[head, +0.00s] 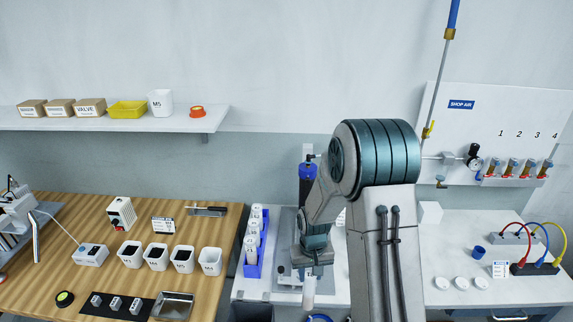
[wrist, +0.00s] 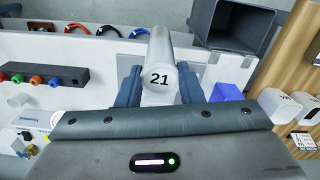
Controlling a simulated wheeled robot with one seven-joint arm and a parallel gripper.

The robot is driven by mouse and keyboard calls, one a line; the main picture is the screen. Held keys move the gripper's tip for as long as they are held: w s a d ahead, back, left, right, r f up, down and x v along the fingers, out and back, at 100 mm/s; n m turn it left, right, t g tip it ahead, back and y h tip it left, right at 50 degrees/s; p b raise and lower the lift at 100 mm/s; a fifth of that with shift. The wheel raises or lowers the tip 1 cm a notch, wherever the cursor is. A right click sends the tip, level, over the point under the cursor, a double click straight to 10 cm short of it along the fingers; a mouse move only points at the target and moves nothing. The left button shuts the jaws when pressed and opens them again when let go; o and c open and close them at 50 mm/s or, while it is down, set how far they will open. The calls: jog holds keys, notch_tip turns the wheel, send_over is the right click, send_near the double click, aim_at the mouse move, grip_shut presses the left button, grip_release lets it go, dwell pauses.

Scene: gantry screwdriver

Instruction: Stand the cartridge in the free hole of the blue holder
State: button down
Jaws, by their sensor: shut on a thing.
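My gripper (wrist: 160,86) is shut on a pale cylindrical cartridge (wrist: 161,55) marked 21, which sits between its two dark fingers in the wrist view. In the head view the cartridge (head: 309,292) hangs roughly upright below my gripper (head: 312,262), over the white bench. The blue holder (head: 252,270) is to the left of it, on the bench's left side. Several white labelled cartridges stand in the holder in a row. Its free hole cannot be made out. A blue block (wrist: 227,92) at the right in the wrist view may be part of the holder.
The wooden table (head: 60,230), with several white bins, adjoins on the left. A blue device (head: 307,171) stands behind my arm. My arm hides the middle of the bench. White discs (head: 460,283) and a blue cup (head: 478,252) lie right. A grey bin (wrist: 232,25) is near the cartridge's far end.

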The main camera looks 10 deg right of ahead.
notch_tip(320, 180, down, 4)
jog(key=b, duration=0.3)
jog(key=shift+d+f+b, duration=0.15)
jog(key=shift+b, duration=0.2)
jog(key=shift+r, duration=0.2)
jog(key=w+a+r+n, duration=0.2)
jog(key=w+a+r, duration=0.4)
jog(key=r, duration=0.4)
jog(key=w+a+r+n, duration=0.3)
jog(key=w+a+r, duration=0.3)
jog(key=r, duration=0.4)
jog(key=shift+w+a+r+n, duration=0.15)
jog(key=shift+w+r+n, duration=0.15)
jog(key=shift+r, duration=0.1)
